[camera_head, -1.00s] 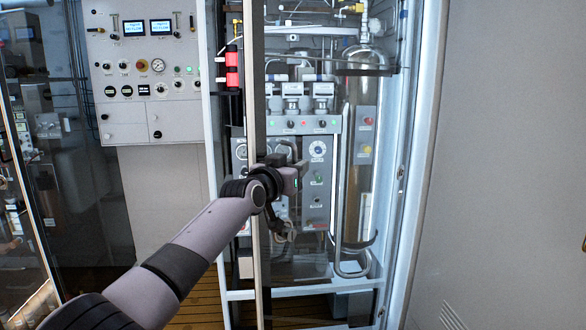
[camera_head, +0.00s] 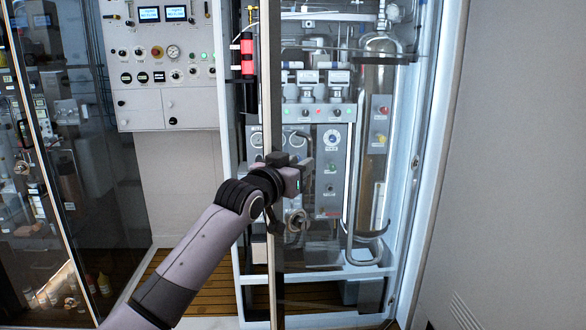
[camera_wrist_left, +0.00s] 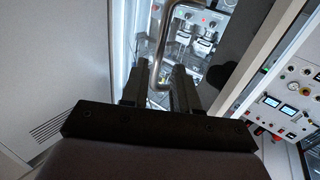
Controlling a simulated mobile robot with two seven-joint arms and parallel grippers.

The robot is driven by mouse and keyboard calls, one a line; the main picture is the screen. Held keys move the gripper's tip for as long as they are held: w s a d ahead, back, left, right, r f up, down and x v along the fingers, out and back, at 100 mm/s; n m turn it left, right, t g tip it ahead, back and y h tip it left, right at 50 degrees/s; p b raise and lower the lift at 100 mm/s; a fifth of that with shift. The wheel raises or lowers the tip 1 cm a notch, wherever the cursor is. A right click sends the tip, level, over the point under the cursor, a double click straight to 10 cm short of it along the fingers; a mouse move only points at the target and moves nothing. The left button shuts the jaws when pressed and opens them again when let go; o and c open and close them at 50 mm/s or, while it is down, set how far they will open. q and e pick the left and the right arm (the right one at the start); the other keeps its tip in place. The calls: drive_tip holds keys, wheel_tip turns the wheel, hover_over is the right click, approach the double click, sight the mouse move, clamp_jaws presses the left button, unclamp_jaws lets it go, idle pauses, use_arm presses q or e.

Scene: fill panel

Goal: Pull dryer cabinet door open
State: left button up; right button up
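The dryer cabinet's glass door stands in the head view, its upright metal edge post (camera_head: 271,80) in front of the cabinet's left part. My left gripper (camera_head: 292,180) is at that post, about mid-height, and its wrist crosses in front of it. In the left wrist view, a bent metal bar (camera_wrist_left: 157,70) that looks like the door handle comes down between the two fingers of my left gripper (camera_wrist_left: 160,85). The fingers stand apart with a gap around it; I cannot tell whether either touches. My right gripper is not in view.
The white cabinet frame (camera_head: 408,190) surrounds tanks, pipes and a grey valve panel (camera_head: 330,175). A control panel (camera_head: 165,65) is on the wall at left, beside a glass enclosure (camera_head: 95,170). A plain pale wall panel (camera_head: 515,160) is at right.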

use_arm(q)
drive_tip(key=shift+v, duration=0.95)
